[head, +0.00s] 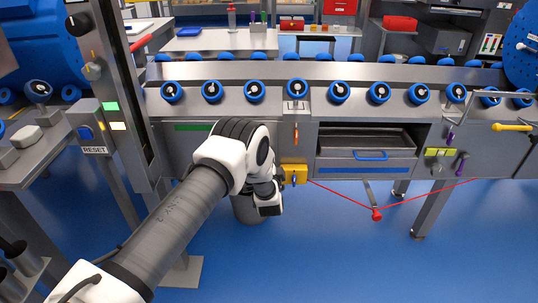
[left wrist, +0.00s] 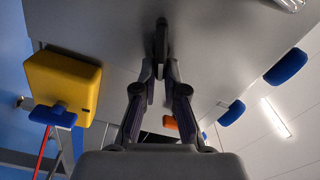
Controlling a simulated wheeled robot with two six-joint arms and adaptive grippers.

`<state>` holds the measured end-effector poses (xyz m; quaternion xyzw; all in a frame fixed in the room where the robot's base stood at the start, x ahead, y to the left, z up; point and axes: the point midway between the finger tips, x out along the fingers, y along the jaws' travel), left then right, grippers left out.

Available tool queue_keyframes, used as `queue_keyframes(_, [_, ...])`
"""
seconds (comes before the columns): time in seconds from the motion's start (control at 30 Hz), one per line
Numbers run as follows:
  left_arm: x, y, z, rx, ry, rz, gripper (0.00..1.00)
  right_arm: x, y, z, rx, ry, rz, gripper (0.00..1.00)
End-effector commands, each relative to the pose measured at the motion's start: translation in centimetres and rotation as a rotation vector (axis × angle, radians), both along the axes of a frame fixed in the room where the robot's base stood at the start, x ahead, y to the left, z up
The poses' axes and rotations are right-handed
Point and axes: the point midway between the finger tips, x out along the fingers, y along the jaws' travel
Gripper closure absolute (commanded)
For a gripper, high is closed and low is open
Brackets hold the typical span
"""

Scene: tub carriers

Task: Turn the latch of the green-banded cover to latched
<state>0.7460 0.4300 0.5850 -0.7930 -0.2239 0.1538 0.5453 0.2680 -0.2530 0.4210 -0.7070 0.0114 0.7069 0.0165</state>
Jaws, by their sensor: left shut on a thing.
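The green-banded cover (head: 176,143) is a grey panel on the conveyor's front, with a green strip along its top left; my left arm hides its right part. My left gripper is hidden behind that arm in the head view. In the left wrist view my left gripper (left wrist: 161,62) has its fingers drawn together on a small dark part, which seems to be the latch (left wrist: 161,36), standing against a grey face. The fingers cover most of the latch, so I cannot tell its angle. My right gripper is in neither view.
A yellow box (head: 294,173) with a blue knob is just right of my left wrist; it also shows in the left wrist view (left wrist: 62,80). A red cord (head: 345,196) hangs from it. A drawer (head: 368,160) with a blue handle is farther right. The blue floor below is mostly clear.

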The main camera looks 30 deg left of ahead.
Motion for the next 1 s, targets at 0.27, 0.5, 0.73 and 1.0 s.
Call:
queue_keyframes(0.27, [0.08,-0.18,-0.54,0.186,0.115,-0.001,1.00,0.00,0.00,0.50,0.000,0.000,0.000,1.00])
queue_keyframes(0.5, [0.08,-0.21,-0.84,0.285,0.176,-0.001,1.00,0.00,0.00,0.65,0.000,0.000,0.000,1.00])
queue_keyframes(0.73, [0.08,-0.21,-1.00,0.322,0.198,-0.001,1.00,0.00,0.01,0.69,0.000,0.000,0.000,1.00])
queue_keyframes(1.0, [0.08,-0.21,-1.03,0.327,0.202,-0.002,1.00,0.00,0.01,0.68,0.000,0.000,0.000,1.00])
